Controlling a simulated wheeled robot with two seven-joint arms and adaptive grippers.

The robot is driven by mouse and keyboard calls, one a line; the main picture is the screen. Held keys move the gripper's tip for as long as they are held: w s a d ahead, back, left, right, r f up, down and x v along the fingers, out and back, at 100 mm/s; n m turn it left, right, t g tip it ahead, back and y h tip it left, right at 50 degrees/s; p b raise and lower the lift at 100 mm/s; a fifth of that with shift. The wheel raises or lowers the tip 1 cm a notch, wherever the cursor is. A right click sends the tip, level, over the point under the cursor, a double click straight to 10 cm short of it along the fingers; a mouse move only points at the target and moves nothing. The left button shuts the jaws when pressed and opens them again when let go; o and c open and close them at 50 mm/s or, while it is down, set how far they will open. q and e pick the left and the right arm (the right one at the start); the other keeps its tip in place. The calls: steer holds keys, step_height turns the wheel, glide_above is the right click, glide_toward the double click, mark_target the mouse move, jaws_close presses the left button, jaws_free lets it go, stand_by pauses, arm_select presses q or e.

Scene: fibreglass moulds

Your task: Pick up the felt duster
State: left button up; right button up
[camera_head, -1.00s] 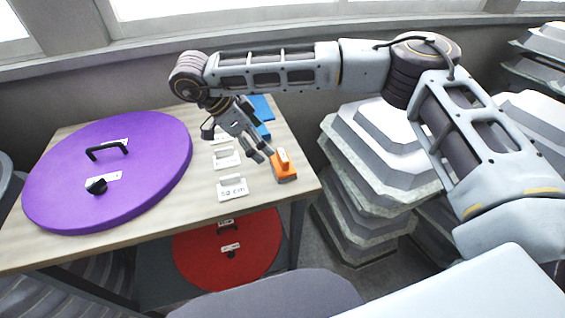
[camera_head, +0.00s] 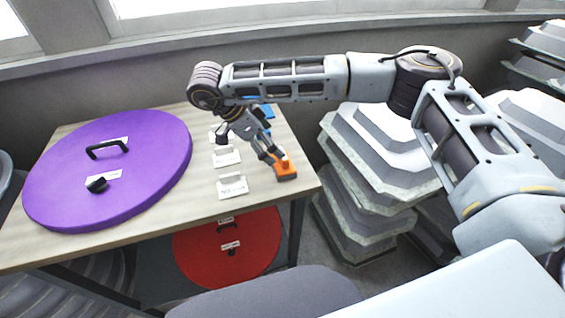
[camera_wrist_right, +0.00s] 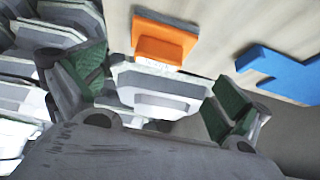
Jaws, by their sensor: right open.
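The felt duster (camera_head: 286,172) is an orange block with an upright grip and a darker base. It sits near the right edge of the wooden table (camera_head: 150,238). In the right wrist view the duster (camera_wrist_right: 165,44) lies beyond the fingers, with a grey felt-like strip along one side. My right gripper (camera_head: 273,155) is over the table, close beside the duster's upper left. Its green-padded fingers stand wide apart in the wrist view (camera_wrist_right: 160,88), with nothing held between them. I cannot tell whether a finger touches the duster. My left gripper is not in view.
White label holders (camera_head: 232,186) stand left of the duster. Blue pieces (camera_head: 264,110) lie behind my gripper, and a blue shape (camera_wrist_right: 285,75) shows in the wrist view. A purple disc (camera_head: 110,170) fills the table's left. Stacked grey moulds (camera_head: 375,150) stand right of the table.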

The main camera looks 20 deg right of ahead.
mark_target(279, 162)
steer(key=shift+x, duration=2.4)
steer(key=shift+p+x, duration=0.65)
steer(key=shift+x, duration=0.55)
steer(key=shift+p+x, duration=0.3)
steer(key=shift+x, duration=1.1)
steer(key=shift+s+d+r, duration=0.1)
steer(key=shift+d, duration=0.05)
steer(key=c, duration=0.8)
